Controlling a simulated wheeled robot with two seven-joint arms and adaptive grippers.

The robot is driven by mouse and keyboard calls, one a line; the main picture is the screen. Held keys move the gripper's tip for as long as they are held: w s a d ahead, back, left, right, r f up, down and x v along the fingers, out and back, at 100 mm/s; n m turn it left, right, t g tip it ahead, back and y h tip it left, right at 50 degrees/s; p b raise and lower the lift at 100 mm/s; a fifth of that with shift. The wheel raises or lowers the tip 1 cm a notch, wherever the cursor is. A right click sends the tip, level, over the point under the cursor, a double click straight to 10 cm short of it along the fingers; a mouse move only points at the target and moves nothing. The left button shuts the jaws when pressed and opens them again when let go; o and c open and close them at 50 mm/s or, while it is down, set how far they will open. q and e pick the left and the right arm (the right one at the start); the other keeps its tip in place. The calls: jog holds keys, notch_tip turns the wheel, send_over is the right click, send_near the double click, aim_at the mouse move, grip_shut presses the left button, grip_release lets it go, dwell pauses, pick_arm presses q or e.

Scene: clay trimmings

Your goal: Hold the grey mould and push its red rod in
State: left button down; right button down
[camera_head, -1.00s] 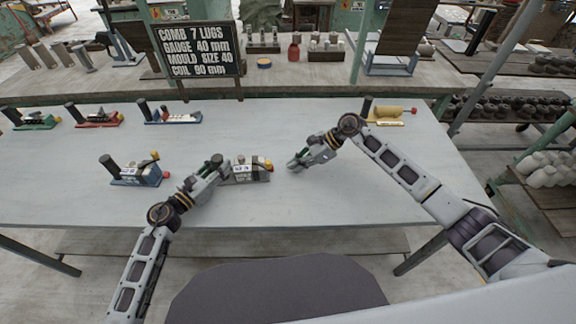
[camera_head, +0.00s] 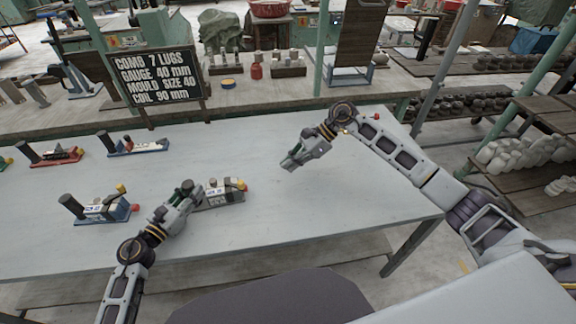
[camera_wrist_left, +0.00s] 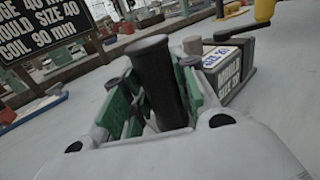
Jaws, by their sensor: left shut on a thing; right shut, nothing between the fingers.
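The grey mould (camera_head: 222,195) lies on the pale table with a label on its side. A yellow knob and the red rod end (camera_head: 243,185) show at its right end. My left gripper (camera_head: 188,190) is shut on the mould's dark upright post at its left end. In the left wrist view the dark post (camera_wrist_left: 160,80) stands between the green finger pads, with the labelled mould body (camera_wrist_left: 228,75) behind it. My right gripper (camera_head: 288,164) is shut and empty, to the right of the red rod end and apart from it.
A blue mould (camera_head: 103,210) stands left of my left gripper. A red mould (camera_head: 55,155) and another blue one (camera_head: 138,146) stand farther back. A black sign (camera_head: 150,75) stands behind the table. The table's right part (camera_head: 330,205) is clear.

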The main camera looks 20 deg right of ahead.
pick_arm(q)
jog(key=c, duration=1.1)
grip_release()
jog(key=shift+o, duration=0.2)
jog(key=shift+s+a, duration=0.1)
jog(key=shift+v, duration=5.9)
jog(key=shift+a, duration=0.1)
